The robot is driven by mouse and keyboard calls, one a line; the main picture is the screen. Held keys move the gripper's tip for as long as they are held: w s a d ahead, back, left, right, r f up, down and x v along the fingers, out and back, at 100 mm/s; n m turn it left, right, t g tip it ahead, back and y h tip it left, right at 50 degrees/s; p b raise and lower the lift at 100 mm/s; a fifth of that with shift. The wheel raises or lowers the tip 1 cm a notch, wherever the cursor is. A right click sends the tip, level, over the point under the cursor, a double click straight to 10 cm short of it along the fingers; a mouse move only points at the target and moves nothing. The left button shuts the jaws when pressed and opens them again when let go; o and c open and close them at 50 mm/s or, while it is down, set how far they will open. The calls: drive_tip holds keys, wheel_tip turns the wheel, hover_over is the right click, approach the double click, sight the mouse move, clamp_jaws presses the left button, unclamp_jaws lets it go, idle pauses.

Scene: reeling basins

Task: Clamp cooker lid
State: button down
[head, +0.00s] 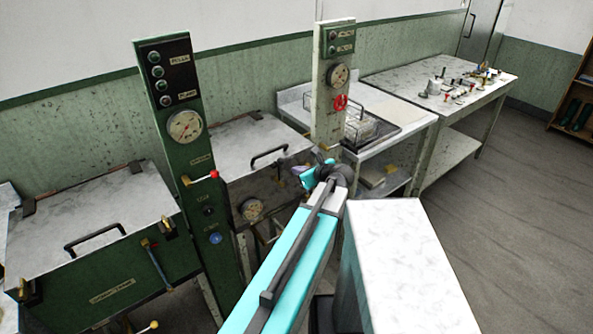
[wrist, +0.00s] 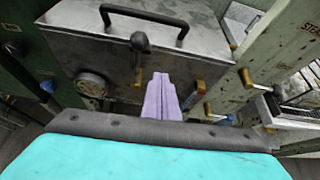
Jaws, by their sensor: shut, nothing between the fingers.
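The cooker's grey metal lid (wrist: 190,42) lies flat in the wrist view, with a black bar handle (wrist: 143,15) on top. The lid also shows in the head view (head: 235,143), in the middle between the two posts. A lever with a dark round knob (wrist: 139,42) stands at the front of the cooker, above a brass fitting (wrist: 137,80). My gripper (wrist: 161,78), with purple fingers, is shut and empty, just right of the knobbed lever. I cannot tell whether it touches anything.
A green post (head: 195,165) with a gauge and red-knobbed lever stands left, a pale post (head: 330,95) right. Another green cooker (head: 95,255) is at far left. A bench (head: 440,80) with small parts stands back right. Open floor (head: 520,190) lies right.

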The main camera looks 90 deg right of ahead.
drive_tip(key=s+a+r+b, duration=0.1)
drive_tip(key=a+r+b, duration=0.1)
drive_tip(key=a, duration=0.6)
drive_tip(key=shift+s+r, duration=0.2)
drive_tip(key=shift+s, duration=0.1)
drive_tip(key=shift+d, duration=0.1)
idle(0.4)
